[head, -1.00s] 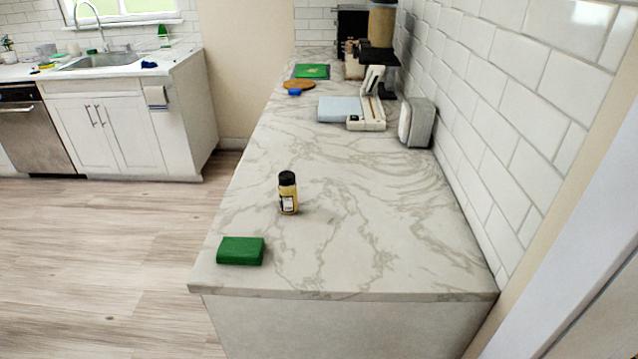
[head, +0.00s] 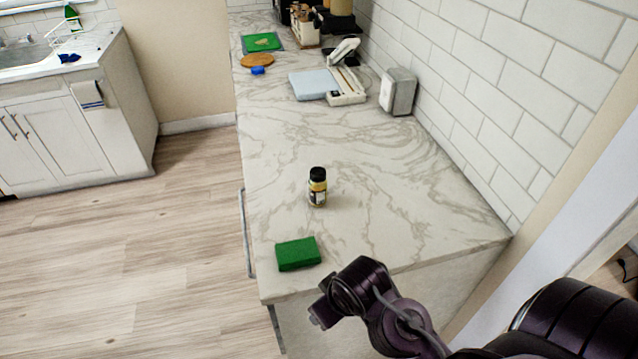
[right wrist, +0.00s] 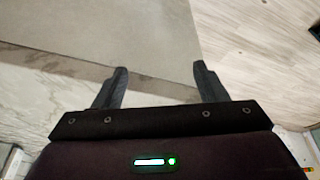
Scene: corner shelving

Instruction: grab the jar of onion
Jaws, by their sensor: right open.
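The onion jar (head: 317,188) is a small jar with a black lid and a yellowish body with a label. It stands upright on the marble counter (head: 400,190) in the head view. My right arm comes in at the lower right of the head view, in front of the counter's near end and apart from the jar. In the right wrist view my right gripper (right wrist: 158,88) is open, with nothing between its fingers. The jar does not show in that view. My left gripper is not in view.
A green sponge-like block (head: 298,253) lies near the counter's front left edge, close to the jar. A tiled wall bounds the right side.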

